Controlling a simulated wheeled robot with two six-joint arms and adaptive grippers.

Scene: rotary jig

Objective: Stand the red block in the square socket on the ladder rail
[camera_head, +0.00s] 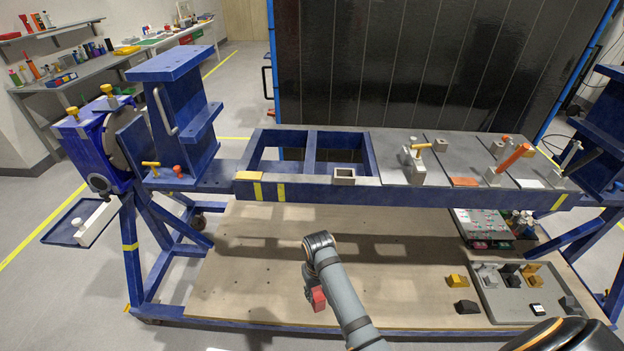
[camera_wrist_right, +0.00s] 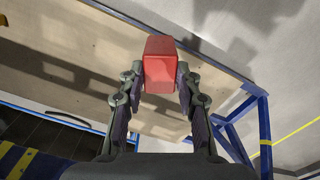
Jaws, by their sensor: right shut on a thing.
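The red block (camera_head: 318,298) is held by my right gripper (camera_head: 313,291) in front of the jig's front rail, above the wooden lower deck. In the right wrist view the red block (camera_wrist_right: 160,64) sits between the two fingers of my right gripper (camera_wrist_right: 158,85), which is shut on it. The square socket (camera_head: 344,176) is a small open-topped grey box on the blue ladder rail (camera_head: 410,193), near the middle. The block is apart from the socket, nearer to me. My left gripper does not show in either view.
Toggle clamps (camera_head: 417,160) and an orange-handled clamp (camera_head: 510,163) stand on grey plates right of the socket. Open blue frame bays lie behind it. A grey tray (camera_head: 490,311) with several small blocks sits on the wooden deck (camera_head: 260,285) at right.

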